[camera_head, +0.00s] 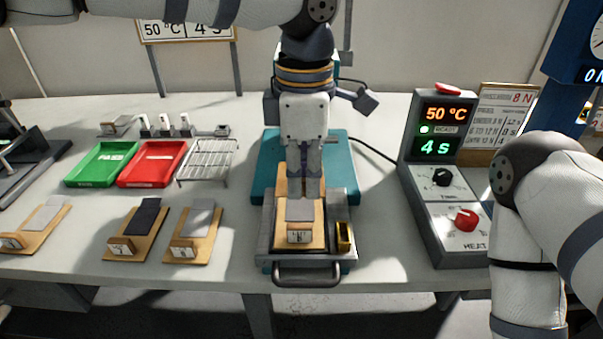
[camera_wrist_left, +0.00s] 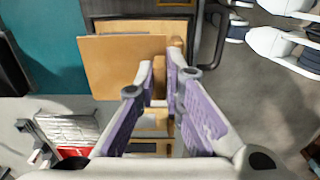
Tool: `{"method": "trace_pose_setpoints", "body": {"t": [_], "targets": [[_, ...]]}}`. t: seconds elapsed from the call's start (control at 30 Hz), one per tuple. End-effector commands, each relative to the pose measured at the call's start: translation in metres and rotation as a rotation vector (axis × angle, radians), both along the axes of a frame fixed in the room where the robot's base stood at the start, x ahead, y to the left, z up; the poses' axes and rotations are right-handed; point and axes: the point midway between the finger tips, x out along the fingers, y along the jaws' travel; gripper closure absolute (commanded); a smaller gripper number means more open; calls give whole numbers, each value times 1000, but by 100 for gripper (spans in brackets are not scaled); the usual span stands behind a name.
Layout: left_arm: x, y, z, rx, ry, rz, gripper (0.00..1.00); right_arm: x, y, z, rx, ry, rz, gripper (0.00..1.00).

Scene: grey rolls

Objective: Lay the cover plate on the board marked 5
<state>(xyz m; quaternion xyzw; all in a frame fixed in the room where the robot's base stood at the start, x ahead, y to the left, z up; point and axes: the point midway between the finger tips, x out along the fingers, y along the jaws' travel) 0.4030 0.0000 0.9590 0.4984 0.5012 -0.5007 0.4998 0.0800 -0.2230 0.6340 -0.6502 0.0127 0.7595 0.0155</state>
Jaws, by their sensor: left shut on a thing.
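My left gripper (camera_head: 302,192) points down over the wooden board (camera_head: 298,238) in the metal tray (camera_head: 264,240) of the teal press. That board has a grey strip and a white front label, whose number is too small to read surely. A plain tan plate (camera_wrist_left: 120,66), apparently the cover plate, shows at the fingertips in the left wrist view, where the left gripper (camera_wrist_left: 166,78) is shut on it. In the head view the gripper partly hides the plate, and I cannot tell whether it touches the board. My right gripper is out of view.
Several boards with strips, such as the dark one (camera_head: 148,217), lie at the left. Behind them are a green tray (camera_head: 102,164), a red tray (camera_head: 152,164) and a wire rack (camera_head: 208,160). A brass block (camera_head: 344,237) sits on the tray's right; the control box (camera_head: 445,195) stands farther right.

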Motion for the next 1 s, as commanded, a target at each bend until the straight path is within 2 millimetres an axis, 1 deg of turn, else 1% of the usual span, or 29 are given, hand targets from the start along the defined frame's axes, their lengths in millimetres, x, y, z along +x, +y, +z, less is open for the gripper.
{"method": "trace_pose_setpoints", "body": {"t": [0.03, 0.3, 0.43, 0.63, 1.0], "targets": [[0, 0, 0, 0, -5, 0, 100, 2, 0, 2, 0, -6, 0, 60], [0, 0, -36, 1, 0, 0, 100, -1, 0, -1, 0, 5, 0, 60], [0, 0, -48, 1, -2, 0, 100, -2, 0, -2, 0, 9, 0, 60], [-1, 1, -57, 2, -2, 0, 100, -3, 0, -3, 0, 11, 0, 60], [-2, 1, -62, 5, 6, -1, 100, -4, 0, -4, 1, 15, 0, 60]]}}
